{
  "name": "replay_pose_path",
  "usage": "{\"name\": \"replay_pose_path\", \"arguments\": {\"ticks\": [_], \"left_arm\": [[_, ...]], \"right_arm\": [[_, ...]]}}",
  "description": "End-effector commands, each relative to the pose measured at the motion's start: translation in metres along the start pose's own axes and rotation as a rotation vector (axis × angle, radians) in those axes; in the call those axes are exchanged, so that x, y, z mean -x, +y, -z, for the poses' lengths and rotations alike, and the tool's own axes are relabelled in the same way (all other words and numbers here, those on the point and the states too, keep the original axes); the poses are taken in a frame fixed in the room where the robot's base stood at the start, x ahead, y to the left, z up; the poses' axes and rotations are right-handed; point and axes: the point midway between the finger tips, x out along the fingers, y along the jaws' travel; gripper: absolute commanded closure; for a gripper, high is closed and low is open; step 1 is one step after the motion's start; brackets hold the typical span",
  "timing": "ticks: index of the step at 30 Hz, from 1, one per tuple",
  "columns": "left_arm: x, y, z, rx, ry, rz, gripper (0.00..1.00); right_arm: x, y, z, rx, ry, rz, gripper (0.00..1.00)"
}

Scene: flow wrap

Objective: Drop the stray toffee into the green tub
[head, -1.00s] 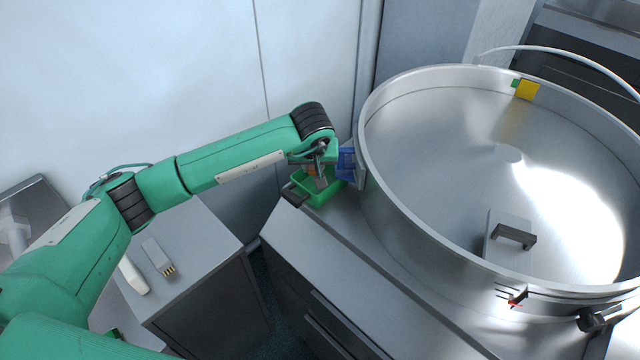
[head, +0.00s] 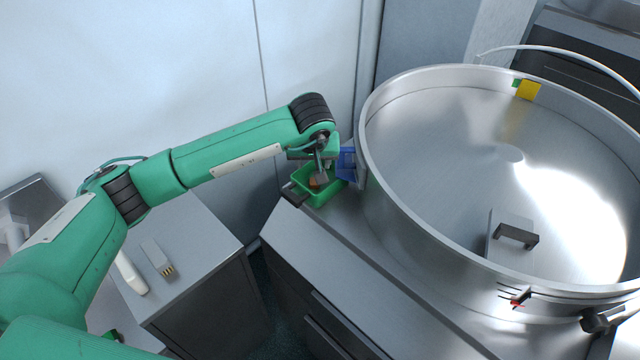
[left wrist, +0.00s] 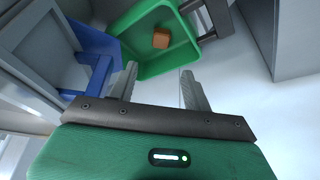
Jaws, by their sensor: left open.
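The green tub (head: 322,200) stands on the narrow counter left of the big round steel pan. The toffee (head: 314,182), a small orange-brown block, lies inside it. The left wrist view shows the toffee (left wrist: 161,38) on the floor of the tub (left wrist: 178,62), apart from my fingers. My left gripper (head: 322,172) is above the tub, pointing down. In the left wrist view it (left wrist: 160,82) is open, with nothing between its two grey fingers. My right gripper is not in view.
A blue holder (head: 346,164) stands right beside the tub, between it and the round steel pan (head: 440,235). A dark bracket (head: 290,193) is at the tub's left side. A lower cabinet (head: 205,250) with small tools stands at left.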

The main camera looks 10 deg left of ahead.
Motion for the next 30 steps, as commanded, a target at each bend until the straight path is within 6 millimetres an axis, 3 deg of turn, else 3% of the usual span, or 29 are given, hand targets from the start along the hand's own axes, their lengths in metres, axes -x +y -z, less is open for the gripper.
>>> {"name": "replay_pose_path", "arguments": {"ticks": [9,15,30], "left_arm": [[0.071,0.000,0.000,-0.001,0.004,-0.003,0.50],[0.100,0.000,0.000,0.000,0.002,-0.002,0.50],[0.110,0.000,0.000,0.001,-0.001,0.000,0.50]], "right_arm": [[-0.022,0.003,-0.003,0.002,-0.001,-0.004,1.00],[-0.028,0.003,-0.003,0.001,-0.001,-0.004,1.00],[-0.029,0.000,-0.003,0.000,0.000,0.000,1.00]]}}
